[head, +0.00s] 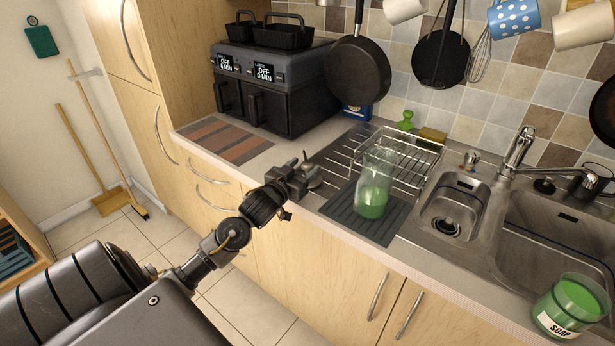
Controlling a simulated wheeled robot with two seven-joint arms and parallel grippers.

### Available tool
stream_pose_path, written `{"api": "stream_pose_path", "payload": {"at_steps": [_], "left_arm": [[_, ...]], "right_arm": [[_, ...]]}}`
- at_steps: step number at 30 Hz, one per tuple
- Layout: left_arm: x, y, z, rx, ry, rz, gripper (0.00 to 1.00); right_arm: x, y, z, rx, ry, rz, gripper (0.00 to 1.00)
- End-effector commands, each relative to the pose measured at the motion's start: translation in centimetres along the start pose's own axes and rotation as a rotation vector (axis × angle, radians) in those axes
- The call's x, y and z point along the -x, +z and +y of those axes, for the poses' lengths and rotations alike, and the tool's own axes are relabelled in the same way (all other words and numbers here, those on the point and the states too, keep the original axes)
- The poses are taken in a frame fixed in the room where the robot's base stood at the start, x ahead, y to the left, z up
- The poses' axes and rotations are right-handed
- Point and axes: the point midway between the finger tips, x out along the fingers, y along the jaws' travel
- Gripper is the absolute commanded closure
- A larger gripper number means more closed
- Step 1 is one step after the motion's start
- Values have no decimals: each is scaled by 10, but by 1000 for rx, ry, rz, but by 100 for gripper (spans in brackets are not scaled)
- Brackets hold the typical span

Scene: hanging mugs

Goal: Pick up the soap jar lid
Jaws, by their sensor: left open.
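A small round metal piece with a knob, which looks like the soap jar lid (313,180), lies on the counter near the front edge, left of the dark drying mat. My left gripper (300,178) is right at it, with the jaws open around or beside it; I cannot tell whether they touch it. The gripper partly hides the lid. The glass soap jar (568,308), with a SOAP label and green contents, stands at the lower right without a visible lid. My right gripper is not in view.
A tall glass with green liquid (373,200) stands on the dark mat (392,228), beside a wire dish rack (412,160). A black air fryer (270,95) stands behind the gripper. A sink (455,208) is at right. Pans and mugs hang above.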

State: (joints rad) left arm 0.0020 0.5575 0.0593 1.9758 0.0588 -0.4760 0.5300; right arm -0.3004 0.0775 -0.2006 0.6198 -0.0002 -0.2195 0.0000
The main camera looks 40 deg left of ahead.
Motion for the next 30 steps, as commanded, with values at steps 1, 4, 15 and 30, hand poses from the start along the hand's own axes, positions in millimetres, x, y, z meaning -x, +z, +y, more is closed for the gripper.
{"api": "stream_pose_path", "payload": {"at_steps": [1,4,15,30], "left_arm": [[-5,-1,0,1,0,1,43],[-9,0,0,0,1,0,43],[-9,1,0,0,1,0,65],[-9,0,0,0,1,1,100]], "right_arm": [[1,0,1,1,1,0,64],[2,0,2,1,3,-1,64],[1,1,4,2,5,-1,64],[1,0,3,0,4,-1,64]]}}
